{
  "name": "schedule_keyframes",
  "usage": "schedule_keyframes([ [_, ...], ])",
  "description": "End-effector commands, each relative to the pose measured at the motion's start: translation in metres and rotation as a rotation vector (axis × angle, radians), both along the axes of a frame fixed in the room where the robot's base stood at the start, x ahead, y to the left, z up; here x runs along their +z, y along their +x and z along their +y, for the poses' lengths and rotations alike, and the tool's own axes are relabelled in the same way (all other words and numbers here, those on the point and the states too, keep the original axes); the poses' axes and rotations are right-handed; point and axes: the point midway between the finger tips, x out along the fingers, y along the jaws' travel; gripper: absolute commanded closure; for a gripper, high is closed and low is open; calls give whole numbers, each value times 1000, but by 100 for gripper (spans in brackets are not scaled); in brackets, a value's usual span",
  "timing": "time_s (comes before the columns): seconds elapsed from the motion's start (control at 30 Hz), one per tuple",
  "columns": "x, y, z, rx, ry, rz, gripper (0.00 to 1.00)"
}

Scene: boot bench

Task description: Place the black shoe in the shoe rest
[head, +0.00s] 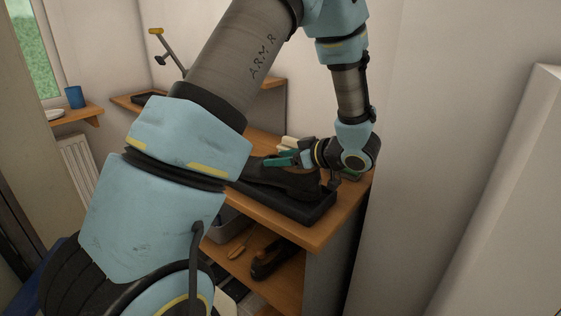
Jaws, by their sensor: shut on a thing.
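The black shoe (292,181) is on the wooden bench top, partly covered by my arm at its left end. It lies over the dark, low-rimmed shoe rest (311,217); whether it touches the bottom is hard to tell, dark on dark. My gripper (274,161), with green fingers, reaches in from the right and is shut on the black shoe at its upper part. The exact contact of the fingers is small and dim.
The wooden bench (318,238) ends near a white wall at right. A pale object (297,144) stands behind my gripper. A blue cup (75,97) sits at far left.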

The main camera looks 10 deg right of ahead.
Motion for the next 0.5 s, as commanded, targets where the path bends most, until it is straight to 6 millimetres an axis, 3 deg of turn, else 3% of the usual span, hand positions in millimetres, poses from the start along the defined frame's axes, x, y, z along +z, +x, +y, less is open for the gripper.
schedule_keyframes([
  [0.13,-12,0,0,-1,2,-1,100],
  [0.47,-15,0,0,-1,0,-2,100],
  [0.5,-17,0,0,-1,0,-1,34],
])
